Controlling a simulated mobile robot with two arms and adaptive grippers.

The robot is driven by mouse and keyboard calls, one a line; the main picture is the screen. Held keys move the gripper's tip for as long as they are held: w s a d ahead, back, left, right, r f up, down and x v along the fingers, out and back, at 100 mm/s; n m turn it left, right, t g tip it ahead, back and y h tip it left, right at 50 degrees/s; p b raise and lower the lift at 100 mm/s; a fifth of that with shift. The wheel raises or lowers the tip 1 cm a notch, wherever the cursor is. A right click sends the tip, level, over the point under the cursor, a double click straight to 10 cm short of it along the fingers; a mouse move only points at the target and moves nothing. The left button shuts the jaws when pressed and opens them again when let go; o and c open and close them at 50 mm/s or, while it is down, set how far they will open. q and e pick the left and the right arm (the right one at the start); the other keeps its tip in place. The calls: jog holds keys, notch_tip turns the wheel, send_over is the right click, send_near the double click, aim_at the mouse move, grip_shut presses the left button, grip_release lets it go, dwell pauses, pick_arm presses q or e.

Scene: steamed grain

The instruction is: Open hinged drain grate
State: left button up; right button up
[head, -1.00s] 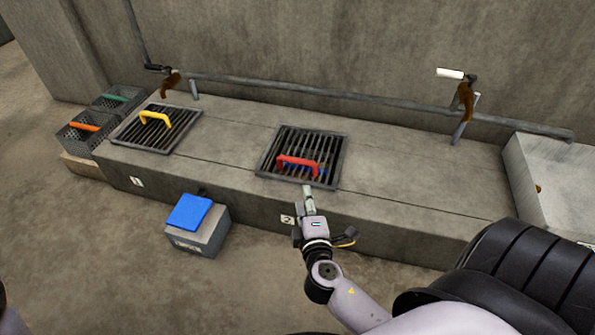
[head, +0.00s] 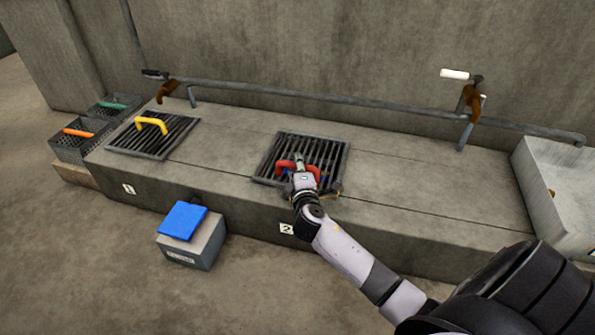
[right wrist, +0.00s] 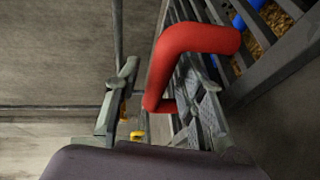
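The drain grate with the red handle (head: 283,166), marked 2, lies flat and closed in the concrete ledge. Its grate bars (head: 330,152) also show in the right wrist view (right wrist: 275,62). My right gripper (head: 299,160) is over this grate at the red handle and hides part of it. In the right wrist view the red handle (right wrist: 190,50) lies between the two spread fingers (right wrist: 163,108), nearer the right finger; I cannot tell whether it touches. A second closed grate (head: 180,133) with a yellow handle (head: 151,122) is at the left. My left gripper is out of view.
A grey box with a blue lid (head: 183,220) stands on the floor before the ledge. Two dark crates (head: 82,145) are at the far left. A pipe (head: 330,98) with valves runs along the wall. A concrete basin (head: 560,200) is at the right.

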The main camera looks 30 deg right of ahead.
jog(key=shift+w, duration=0.2)
grip_shut()
dwell(0.4)
dwell(0.4)
